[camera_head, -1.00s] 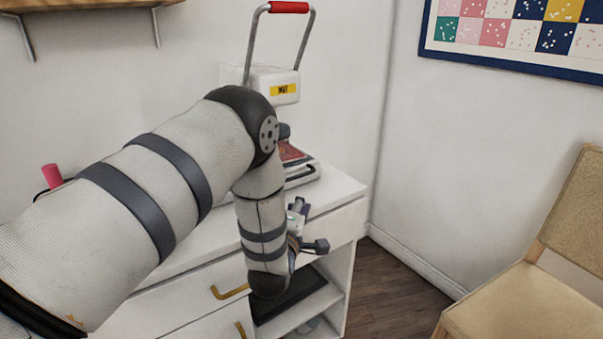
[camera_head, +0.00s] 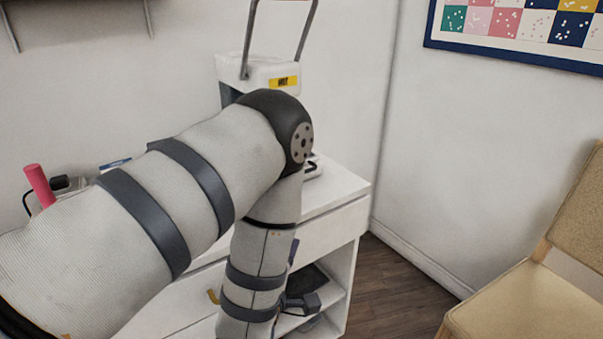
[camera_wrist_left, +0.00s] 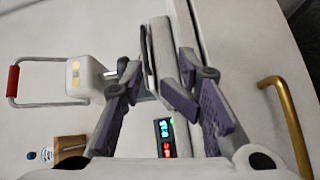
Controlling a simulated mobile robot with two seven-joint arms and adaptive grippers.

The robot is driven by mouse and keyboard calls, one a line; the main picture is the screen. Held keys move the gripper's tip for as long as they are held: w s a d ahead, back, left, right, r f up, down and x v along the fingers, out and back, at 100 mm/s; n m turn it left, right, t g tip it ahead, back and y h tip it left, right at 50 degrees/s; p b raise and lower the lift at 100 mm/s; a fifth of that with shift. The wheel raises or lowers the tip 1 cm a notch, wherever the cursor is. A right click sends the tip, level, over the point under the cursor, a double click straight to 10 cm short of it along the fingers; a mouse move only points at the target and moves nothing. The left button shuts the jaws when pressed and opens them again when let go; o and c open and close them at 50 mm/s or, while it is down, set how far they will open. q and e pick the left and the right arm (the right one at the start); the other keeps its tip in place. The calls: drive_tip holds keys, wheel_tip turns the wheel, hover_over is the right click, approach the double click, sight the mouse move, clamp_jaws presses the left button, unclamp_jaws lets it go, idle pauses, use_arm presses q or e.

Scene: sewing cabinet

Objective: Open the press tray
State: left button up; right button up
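The white heat press (camera_head: 262,72) with a yellow label stands on the white cabinet, and its lever rises above it. It also shows sideways in the left wrist view (camera_wrist_left: 84,78), with a red grip on the lever. A grey slab-like part (camera_wrist_left: 164,48), perhaps the press tray, lies beyond my fingertips. In the head view my left arm hides most of the press's lower part. My left gripper (camera_wrist_left: 158,88) has its fingers apart, with the slab's near end at or just beyond the gap. Contact is unclear. My right gripper is out of view.
The cabinet (camera_head: 335,230) has a brass drawer handle (camera_wrist_left: 290,120) and an open shelf. A lit digital display (camera_wrist_left: 165,137) shows between my fingers. A pink cylinder (camera_head: 39,186) stands at the left. A chair (camera_head: 530,300) is at the right, with bare floor between.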

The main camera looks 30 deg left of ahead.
use_arm(q)
drive_tip(key=shift+s+d, duration=0.1)
drive_tip(key=shift+s, duration=0.15)
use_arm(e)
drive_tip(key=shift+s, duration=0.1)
